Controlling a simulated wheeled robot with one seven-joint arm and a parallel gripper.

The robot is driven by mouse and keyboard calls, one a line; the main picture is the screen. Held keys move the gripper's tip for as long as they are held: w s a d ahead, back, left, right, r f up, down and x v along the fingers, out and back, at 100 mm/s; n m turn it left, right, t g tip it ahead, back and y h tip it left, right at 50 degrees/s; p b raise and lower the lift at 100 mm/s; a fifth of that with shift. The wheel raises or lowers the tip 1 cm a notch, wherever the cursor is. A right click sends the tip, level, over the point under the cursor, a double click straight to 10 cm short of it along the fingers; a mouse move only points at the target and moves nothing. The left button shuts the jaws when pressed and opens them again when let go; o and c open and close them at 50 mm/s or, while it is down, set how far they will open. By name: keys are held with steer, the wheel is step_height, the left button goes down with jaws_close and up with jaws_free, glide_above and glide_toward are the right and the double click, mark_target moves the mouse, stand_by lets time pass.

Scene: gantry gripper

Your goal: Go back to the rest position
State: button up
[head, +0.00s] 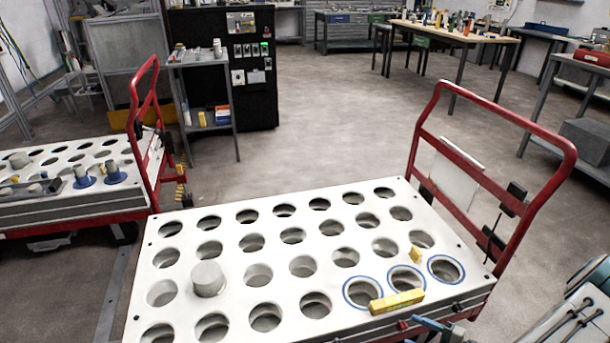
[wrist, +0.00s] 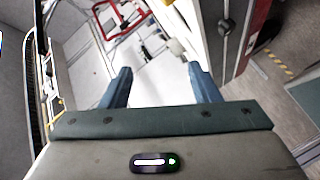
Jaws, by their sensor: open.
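My gripper (wrist: 160,84) shows in the wrist view with its two blue fingers spread wide apart. It is open, and nothing is between the fingertips. Beyond them the wrist view shows a pale surface and a red tubular frame (wrist: 118,20), slanted in the picture. In the head view, blue parts at the bottom edge, right of centre, look like my fingers. They are near the front right corner of the white holed cart top (head: 225,222), mostly cut off by the frame.
A grey cylinder (head: 208,278) stands on the cart top. A yellow bar (head: 397,302) and a small yellow piece (head: 416,254) lie near blue-ringed holes. The red cart handle (head: 492,92) rises at right. A second cart (head: 80,192) stands left.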

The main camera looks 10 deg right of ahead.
steer(key=w+a+r+n+g+h+p, duration=0.1)
steer(key=a+r+n+g+p, duration=0.45)
steer(key=r+n, duration=0.85)
steer(key=w+a+r+n+g+h+p, duration=0.1)
steer(key=a+r+n+g+p, duration=0.2)
steer(key=a+r+n+g, duration=0.75)
steer(key=s+a+r+n+t+h+p, duration=0.2)
steer(key=r+n+p, duration=0.1)
steer(key=r+n, duration=0.5)
steer(key=s+a+r+n+t+h+p, duration=0.2)
steer(key=r+n+h+p, duration=0.1)
steer(key=r+n, duration=0.5)
steer(key=s+a+r+n+t+h+p, duration=0.2)
steer(key=r+n+h+p, duration=0.1)
steer(key=r+n, duration=0.6)
steer(key=shift+a+n+t, duration=0.35)
steer(key=shift+n+t, duration=0.05)
steer(key=shift+n, duration=0.75)
